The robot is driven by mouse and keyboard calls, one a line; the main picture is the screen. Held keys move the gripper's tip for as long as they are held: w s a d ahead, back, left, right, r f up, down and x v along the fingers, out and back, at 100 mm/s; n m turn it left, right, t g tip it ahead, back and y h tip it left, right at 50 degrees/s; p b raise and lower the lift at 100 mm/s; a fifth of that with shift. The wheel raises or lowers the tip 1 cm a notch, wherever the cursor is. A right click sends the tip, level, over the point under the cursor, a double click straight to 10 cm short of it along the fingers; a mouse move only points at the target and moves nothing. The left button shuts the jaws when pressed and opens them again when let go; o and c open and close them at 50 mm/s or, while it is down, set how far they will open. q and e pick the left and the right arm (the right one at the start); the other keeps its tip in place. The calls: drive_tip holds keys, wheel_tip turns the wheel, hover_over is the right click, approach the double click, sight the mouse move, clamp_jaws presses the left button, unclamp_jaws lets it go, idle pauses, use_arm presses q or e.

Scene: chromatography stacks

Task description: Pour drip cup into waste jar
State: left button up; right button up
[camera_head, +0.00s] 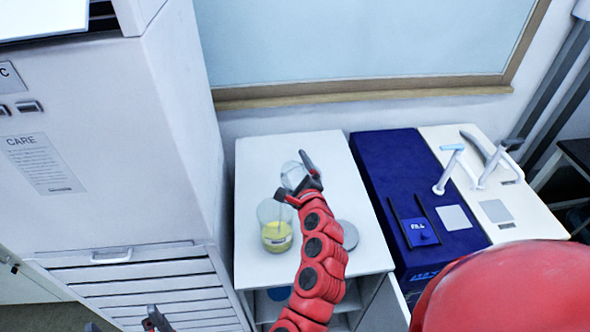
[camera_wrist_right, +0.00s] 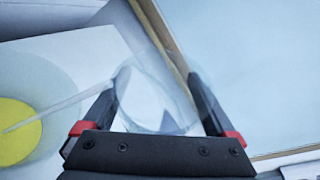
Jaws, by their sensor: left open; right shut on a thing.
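The drip cup (camera_head: 293,174) is a small clear vessel between the fingers of my right gripper (camera_head: 292,177), which is shut on it. It appears tilted, above and just behind the waste jar. In the right wrist view the clear cup (camera_wrist_right: 155,100) fills the space between the fingers (camera_wrist_right: 160,105); its contents are hard to make out. The waste jar (camera_head: 276,226) is clear glass with yellow liquid at the bottom, standing on the white cabinet top. It also shows in the right wrist view (camera_wrist_right: 52,82). My left gripper (camera_head: 124,324) is open and empty, low at the left edge.
A thin pale line (camera_wrist_right: 55,112) runs from the jar toward my right gripper; I cannot tell if it is a rod or liquid. A grey disc (camera_head: 348,235) lies right of the jar. A blue unit (camera_head: 385,165) stands further right, a tall white cabinet (camera_head: 110,150) left.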

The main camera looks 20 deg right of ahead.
drive_tip(key=shift+f+n+b, duration=0.1)
drive_tip(key=shift+n+b, duration=0.2)
drive_tip(key=shift+a+n+t+b, duration=0.1)
drive_tip(key=shift+n+t+b, duration=0.25)
drive_tip(key=shift+b, duration=0.3)
drive_tip(key=shift+n, duration=0.25)
